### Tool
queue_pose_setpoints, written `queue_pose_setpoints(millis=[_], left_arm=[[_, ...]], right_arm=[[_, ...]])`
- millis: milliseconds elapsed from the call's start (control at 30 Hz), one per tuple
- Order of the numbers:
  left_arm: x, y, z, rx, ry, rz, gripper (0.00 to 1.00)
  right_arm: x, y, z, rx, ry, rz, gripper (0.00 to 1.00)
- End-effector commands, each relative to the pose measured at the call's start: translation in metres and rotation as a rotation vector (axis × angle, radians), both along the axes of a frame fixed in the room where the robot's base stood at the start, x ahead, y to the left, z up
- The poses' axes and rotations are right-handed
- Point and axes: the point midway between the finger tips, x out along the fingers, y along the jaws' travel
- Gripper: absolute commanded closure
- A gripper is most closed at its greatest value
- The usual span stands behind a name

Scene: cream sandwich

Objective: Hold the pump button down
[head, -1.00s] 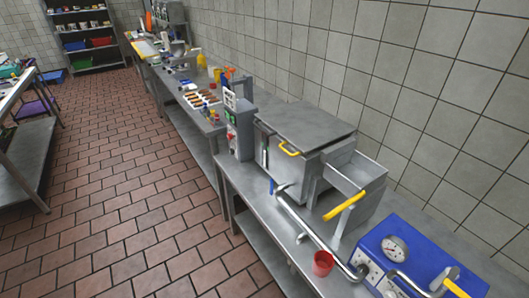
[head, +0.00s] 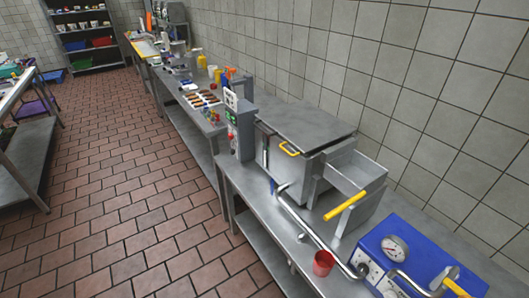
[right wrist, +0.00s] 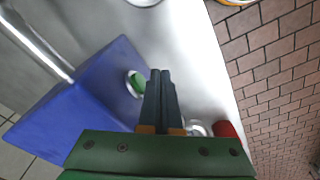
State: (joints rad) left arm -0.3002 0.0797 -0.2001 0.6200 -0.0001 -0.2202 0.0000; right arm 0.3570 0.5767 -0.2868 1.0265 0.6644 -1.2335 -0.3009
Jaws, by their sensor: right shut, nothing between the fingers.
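The blue pump unit (head: 415,245) stands on the steel bench at the lower right of the head view, with a round gauge on top. In the right wrist view the blue housing (right wrist: 75,115) fills the left side. A green button (right wrist: 135,83) in a pale ring sits on one face. My right gripper (right wrist: 160,73) is shut and empty, its fingertips just right of the button in the picture. I cannot tell whether they touch it. The housing hides nothing of the fingertips. Neither gripper shows in the head view, and my left gripper is in no frame.
A red cup (head: 323,263) stands by the pump and also shows in the right wrist view (right wrist: 228,132). A bent metal pipe (head: 310,230) runs along the bench. A steel chamber (head: 300,135) with yellow handles and a control box (head: 240,125) stand behind. The tiled floor is open at left.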

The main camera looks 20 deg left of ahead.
Motion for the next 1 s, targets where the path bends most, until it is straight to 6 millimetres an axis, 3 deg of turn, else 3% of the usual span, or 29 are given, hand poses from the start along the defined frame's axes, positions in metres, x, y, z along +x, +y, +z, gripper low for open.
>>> queue_pose_setpoints(millis=[500,867,933,1000], left_arm=[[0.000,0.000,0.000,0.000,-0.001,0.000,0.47],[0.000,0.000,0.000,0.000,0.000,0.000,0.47],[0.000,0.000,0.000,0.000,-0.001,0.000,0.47],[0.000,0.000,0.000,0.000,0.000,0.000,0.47]], right_arm=[[-0.035,0.030,-0.001,-0.001,0.002,0.001,1.00],[-0.038,0.033,-0.001,0.000,0.001,0.000,1.00],[-0.041,0.043,-0.002,0.006,-0.001,0.019,1.00],[-0.052,0.067,-0.003,0.018,-0.008,0.064,1.00]])
